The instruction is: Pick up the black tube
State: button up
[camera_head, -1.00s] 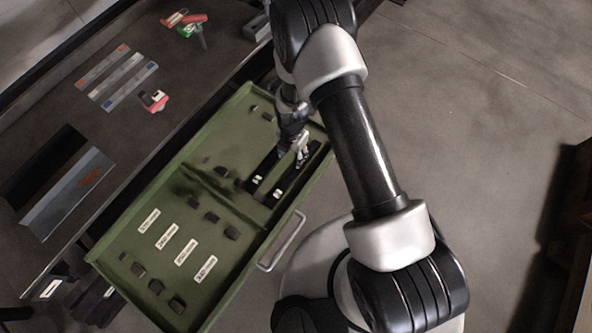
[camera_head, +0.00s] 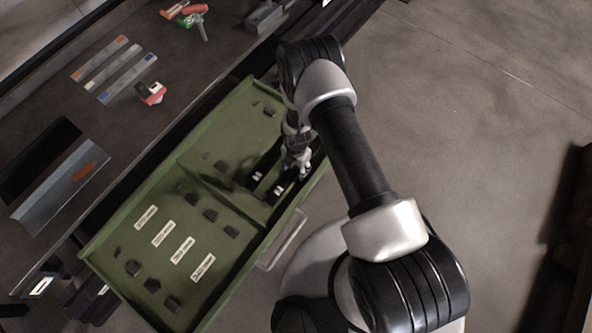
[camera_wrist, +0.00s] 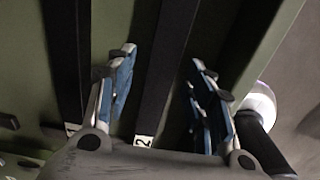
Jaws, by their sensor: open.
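Black tubes lie side by side in the green drawer. One with a white label "2" (camera_wrist: 172,50) runs between my fingers in the wrist view. Another (camera_wrist: 66,55) lies to the left, outside the left finger. A dark strip at the right may be a third tube or shadow. In the head view the white end labels of two tubes show, on the left tube (camera_head: 268,160) and on the right one (camera_head: 284,182). My gripper (camera_wrist: 163,60) is open, its blue-padded fingers on either side of the labelled tube. How far they reach down beside it is unclear. It partly hides the tubes in the head view (camera_head: 298,172).
The green drawer (camera_head: 130,222) has a divider, several small black blocks and white labels. Its handle (camera_head: 286,240) faces the open floor. The dark workbench (camera_head: 95,125) behind holds rulers, a red tool (camera_head: 152,94), clamps and a grey angled plate (camera_head: 62,185).

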jog(key=shift+c, duration=0.4)
grip_shut()
dwell(0.4)
